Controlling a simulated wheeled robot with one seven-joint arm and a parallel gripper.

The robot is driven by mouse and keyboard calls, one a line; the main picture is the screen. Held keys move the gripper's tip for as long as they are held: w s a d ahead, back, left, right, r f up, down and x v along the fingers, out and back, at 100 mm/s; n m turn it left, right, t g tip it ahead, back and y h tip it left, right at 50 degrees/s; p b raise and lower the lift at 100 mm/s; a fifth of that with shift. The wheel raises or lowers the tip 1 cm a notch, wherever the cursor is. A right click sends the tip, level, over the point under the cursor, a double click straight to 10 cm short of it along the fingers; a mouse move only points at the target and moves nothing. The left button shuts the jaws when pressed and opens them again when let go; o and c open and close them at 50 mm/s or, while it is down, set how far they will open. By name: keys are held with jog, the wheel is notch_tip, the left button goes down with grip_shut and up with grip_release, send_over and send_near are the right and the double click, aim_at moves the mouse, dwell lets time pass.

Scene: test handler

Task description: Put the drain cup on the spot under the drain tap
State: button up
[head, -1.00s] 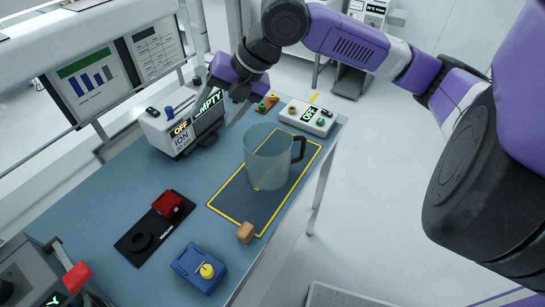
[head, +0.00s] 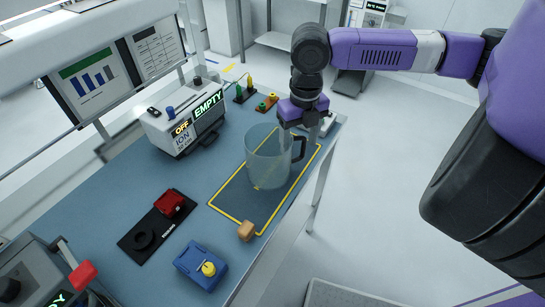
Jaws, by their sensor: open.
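A clear jug-like cup (head: 266,160) with a dark handle stands upright inside the yellow outline of a dark mat (head: 238,201). It is the only cup I can make out, and it looks empty. My gripper (head: 304,128) points down at the cup's handle side, with its fingers apart. One finger is near the rim by the handle; I cannot tell whether it touches. No drain tap or spot under it can be clearly identified. A grey machine (head: 40,272) with a red-ended lever (head: 82,274) is cut off at the lower left.
A white ion box (head: 172,130) reading EMPTY stands at the back left. A red block (head: 169,203) on a black plate, a blue block with a yellow knob (head: 201,265) and a tan block (head: 246,231) lie nearer. The blue bench (head: 108,203) is clear between them.

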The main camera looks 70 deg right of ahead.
aim_at(296, 158)
jog(key=shift+w+a+f+p, duration=0.1)
jog(key=shift+f+p, duration=0.25)
jog(key=shift+f, duration=0.95)
jog(key=shift+a+f+p, duration=0.1)
jog(key=shift+f+p, duration=0.2)
jog(key=shift+f, duration=1)
grip_shut()
